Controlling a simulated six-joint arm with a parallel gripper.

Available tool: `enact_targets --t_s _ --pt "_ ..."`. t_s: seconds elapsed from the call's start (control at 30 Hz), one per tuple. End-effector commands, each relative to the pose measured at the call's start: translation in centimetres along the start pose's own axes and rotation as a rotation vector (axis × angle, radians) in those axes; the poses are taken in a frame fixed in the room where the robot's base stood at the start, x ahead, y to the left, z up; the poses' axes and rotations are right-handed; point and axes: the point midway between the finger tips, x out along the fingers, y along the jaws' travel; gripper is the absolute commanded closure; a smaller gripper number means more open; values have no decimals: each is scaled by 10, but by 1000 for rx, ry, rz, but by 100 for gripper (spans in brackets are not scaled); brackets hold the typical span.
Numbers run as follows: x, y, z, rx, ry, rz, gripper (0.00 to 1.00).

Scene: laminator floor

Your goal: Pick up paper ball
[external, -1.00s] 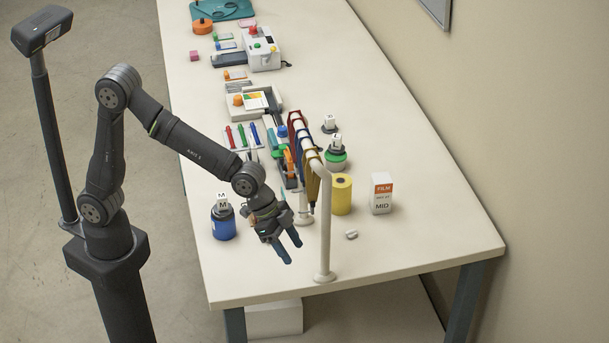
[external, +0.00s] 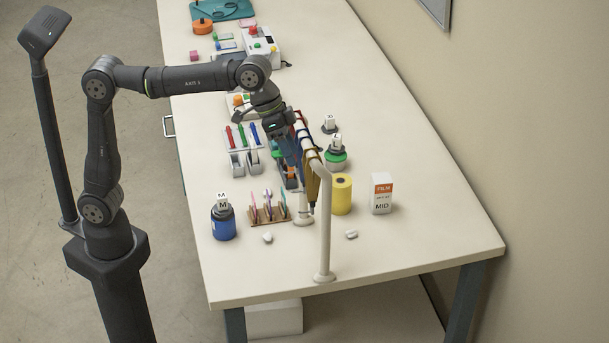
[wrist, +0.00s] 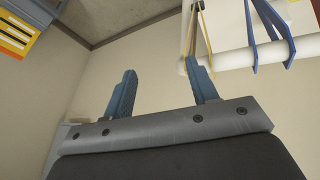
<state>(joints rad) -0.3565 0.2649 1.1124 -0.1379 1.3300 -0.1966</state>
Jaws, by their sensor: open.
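Two small crumpled white lumps that look like paper balls lie on the table near its front. One paper ball (external: 267,237) is in front of the toothbrush-like holder, left of the rail post. The other paper ball (external: 351,234) is right of the post, in front of the yellow roll. My gripper (external: 290,153) is farther back, beside the rail with hanging straps, and partly overlaps it in the picture. In the wrist view my gripper (wrist: 163,88) has its blue fingers apart with nothing between them. No paper ball shows in that view.
The white rail (external: 325,225) with coloured straps stands beside my gripper; it also shows at the wrist view's upper right (wrist: 231,62). A blue jar (external: 223,228), yellow roll (external: 341,197) and FILM box (external: 382,200) stand nearby.

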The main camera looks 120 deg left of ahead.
Motion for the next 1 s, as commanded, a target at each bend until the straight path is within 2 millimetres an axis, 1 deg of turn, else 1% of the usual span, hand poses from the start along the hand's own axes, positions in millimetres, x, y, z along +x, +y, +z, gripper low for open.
enact_targets --t_s 0.03,0.17,0.2,0.27,0.3,0.4,0.5,0.6,0.77,0.8,0.87,0.97,1.0 --pt "-4 -20 -1 -111 -22 -7 47" --pt "-14 -72 4 -451 -98 -26 47" --pt "-19 -89 7 -568 -123 -34 47" --pt "-27 -114 12 -747 -161 -48 47" --pt "-32 -130 16 -863 -186 -57 47" --pt "-46 -163 26 -1118 -241 -81 47" --pt "-59 -188 36 -1324 -288 -105 47" --pt "-71 -209 45 -1501 -328 -127 47" --pt "-89 -238 60 -1754 -389 -167 47" --pt "-83 -240 65 -1776 -400 -172 47" --pt "-65 -242 72 -1767 -401 -173 47" --pt "-36 -248 84 -1764 -400 -173 47" --pt "-23 -251 90 -1764 -401 -173 47"
